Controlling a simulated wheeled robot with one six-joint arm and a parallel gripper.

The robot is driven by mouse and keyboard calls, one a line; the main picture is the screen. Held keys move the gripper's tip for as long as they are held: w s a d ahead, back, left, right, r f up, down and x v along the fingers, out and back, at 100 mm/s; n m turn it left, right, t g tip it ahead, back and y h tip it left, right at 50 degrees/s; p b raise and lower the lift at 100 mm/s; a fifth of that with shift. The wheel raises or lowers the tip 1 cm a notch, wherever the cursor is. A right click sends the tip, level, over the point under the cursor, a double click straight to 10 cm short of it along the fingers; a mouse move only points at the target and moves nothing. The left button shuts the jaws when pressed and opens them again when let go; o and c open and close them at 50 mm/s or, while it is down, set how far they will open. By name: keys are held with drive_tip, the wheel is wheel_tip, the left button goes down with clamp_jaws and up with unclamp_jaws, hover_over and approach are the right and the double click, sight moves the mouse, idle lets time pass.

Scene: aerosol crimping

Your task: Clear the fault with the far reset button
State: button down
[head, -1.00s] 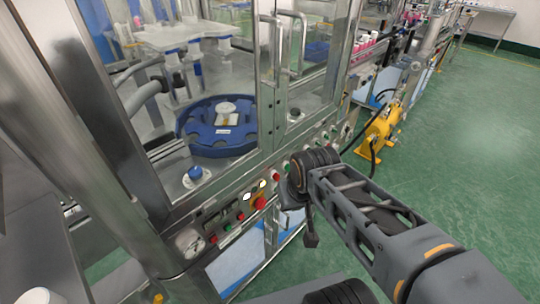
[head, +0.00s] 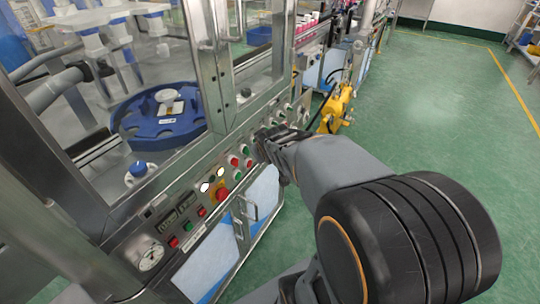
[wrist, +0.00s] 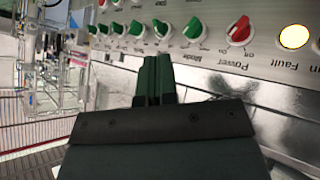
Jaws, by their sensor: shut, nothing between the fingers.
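The control panel (head: 160,222) runs along the machine's front below the glass. In the wrist view its labels appear upside down. The lamp labelled Fault (wrist: 294,37) glows pale yellow at the right. A red Power knob (wrist: 239,31), a green Mode knob (wrist: 193,28) and a row of further green knobs (wrist: 137,28) extend leftward. Which control is the far reset button cannot be read. My gripper (wrist: 156,78) is shut and empty, its tips below the knob row in the picture, apparently clear of them. In the head view my arm hides part of the panel.
A red mushroom button (head: 222,194) and two lit lamps (head: 205,187) sit on the nearer panel. Glass and metal door frames stand above it. A blue rotary fixture (head: 160,112) is inside. A yellow machine (head: 336,107) stands beyond; green floor (head: 430,110) is open at right.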

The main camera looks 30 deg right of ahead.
drive_tip(key=w+d+f+n+t+b, duration=0.3)
drive_tip(key=d+f+b, duration=0.3)
drive_tip(key=d+f, duration=0.2)
drive_tip(key=w+d+f+n+t+b, duration=0.3)
drive_tip(key=d+f+t+b, duration=0.3)
drive_tip(key=d+f, duration=0.3)
drive_tip(key=shift+d+n+t+b, duration=0.3)
drive_tip(key=shift+d+n+b, duration=0.1)
drive_tip(key=shift+d+b, duration=0.25)
drive_tip(key=w+a, duration=0.4)
drive_tip(key=w, duration=0.3)
drive_tip(key=shift+w, duration=0.4)
drive_tip(key=shift+w+a+b, duration=0.15)
drive_tip(key=shift+a+b, duration=0.05)
drive_tip(key=shift+b, duration=0.2)
idle(0.6)
drive_tip(key=shift+w+a, duration=0.1)
drive_tip(key=shift+w, duration=0.1)
